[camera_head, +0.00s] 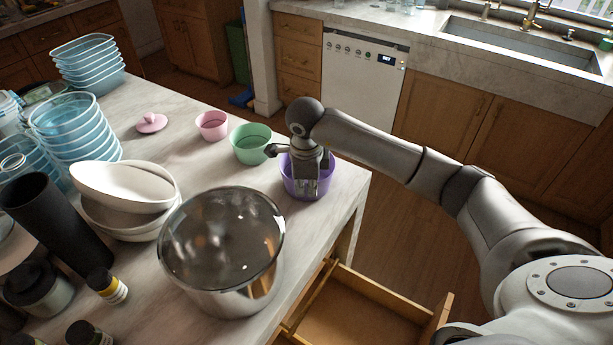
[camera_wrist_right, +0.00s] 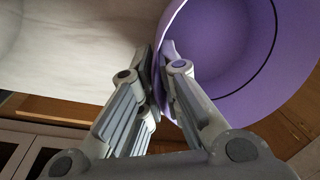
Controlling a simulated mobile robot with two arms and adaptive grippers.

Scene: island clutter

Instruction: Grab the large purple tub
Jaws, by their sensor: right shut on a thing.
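The large purple tub (camera_head: 291,183) stands near the right edge of the island counter in the head view, partly hidden behind my right gripper (camera_head: 308,190). In the right wrist view the purple tub (camera_wrist_right: 235,50) fills the upper right, its open inside showing. My right gripper (camera_wrist_right: 165,75) is shut on the tub's wall there, one finger on each side of the rim. My left gripper is not in view.
A green tub (camera_head: 250,148) and a pink tub (camera_head: 212,128) stand left of the purple one. A steel bowl with a glass lid (camera_head: 222,238) stands in front. An open drawer (camera_head: 365,312) juts out below the counter. Stacked glass containers (camera_head: 75,135) fill the left.

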